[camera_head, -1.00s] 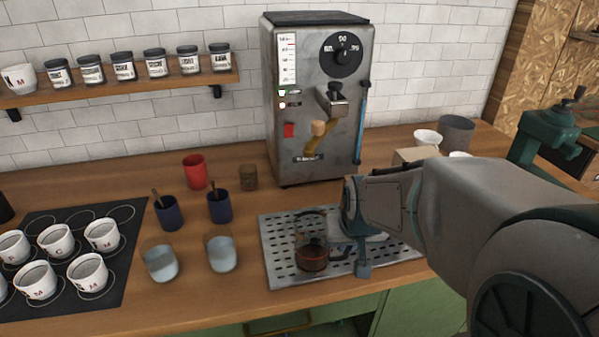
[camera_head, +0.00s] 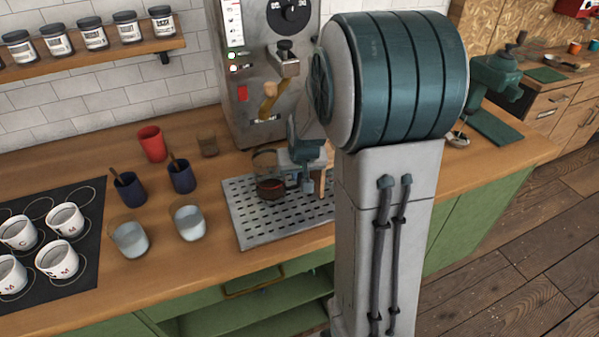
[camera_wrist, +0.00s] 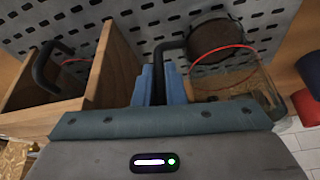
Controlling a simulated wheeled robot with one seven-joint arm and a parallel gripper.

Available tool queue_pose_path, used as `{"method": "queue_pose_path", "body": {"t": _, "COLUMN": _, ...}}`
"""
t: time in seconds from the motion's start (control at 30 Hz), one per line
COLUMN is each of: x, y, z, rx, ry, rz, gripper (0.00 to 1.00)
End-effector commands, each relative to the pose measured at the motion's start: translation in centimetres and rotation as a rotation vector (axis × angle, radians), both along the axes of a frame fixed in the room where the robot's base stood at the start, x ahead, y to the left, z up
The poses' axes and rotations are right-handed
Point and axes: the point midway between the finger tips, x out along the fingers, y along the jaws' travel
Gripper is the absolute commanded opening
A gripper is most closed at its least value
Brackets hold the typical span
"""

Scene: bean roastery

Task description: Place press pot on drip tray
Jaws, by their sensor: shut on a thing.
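The press pot (camera_head: 271,187) is a clear glass vessel with a red band, dark contents and a black handle. It appears upright over the back part of the perforated metal drip tray (camera_head: 245,225). My gripper (camera_head: 306,178) is at its right side, shut on the handle. In the wrist view the pot (camera_wrist: 235,75) is right of my blue fingers (camera_wrist: 160,85), with the black handle between them. The tray's slots (camera_wrist: 140,15) show beyond. I cannot tell whether the pot's base touches the tray. My arm hides the tray's right end.
A steel brewing machine (camera_head: 240,75) stands behind the tray. Glass cups (camera_head: 188,222), dark blue cups (camera_head: 181,177) and a red cup (camera_head: 152,143) stand to the left. A wooden box (camera_wrist: 100,70) with a black handle showing is close left of my fingers in the wrist view.

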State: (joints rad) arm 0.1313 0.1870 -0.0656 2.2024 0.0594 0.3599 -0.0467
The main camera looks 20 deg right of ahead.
Motion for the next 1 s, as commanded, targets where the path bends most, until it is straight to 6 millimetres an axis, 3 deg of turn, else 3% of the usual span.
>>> {"method": "queue_pose_path", "body": {"t": 0.47, "x": 0.0, "y": 0.0, "z": -1.1, "rx": 0.000, "ry": -0.003, "rz": -0.001, "gripper": 0.00}}
{"method": "queue_pose_path", "body": {"t": 0.5, "x": 0.0, "y": 0.0, "z": -1.0, "rx": 0.000, "ry": -0.001, "rz": -0.001, "gripper": 0.22}}
{"method": "queue_pose_path", "body": {"t": 0.57, "x": 0.0, "y": 0.0, "z": -1.0, "rx": 0.000, "ry": -0.001, "rz": -0.001, "gripper": 0.32}}
{"method": "queue_pose_path", "body": {"t": 1.0, "x": -0.2, "y": 0.0, "z": -0.1, "rx": -0.001, "ry": -0.004, "rz": 0.000, "gripper": 0.32}}
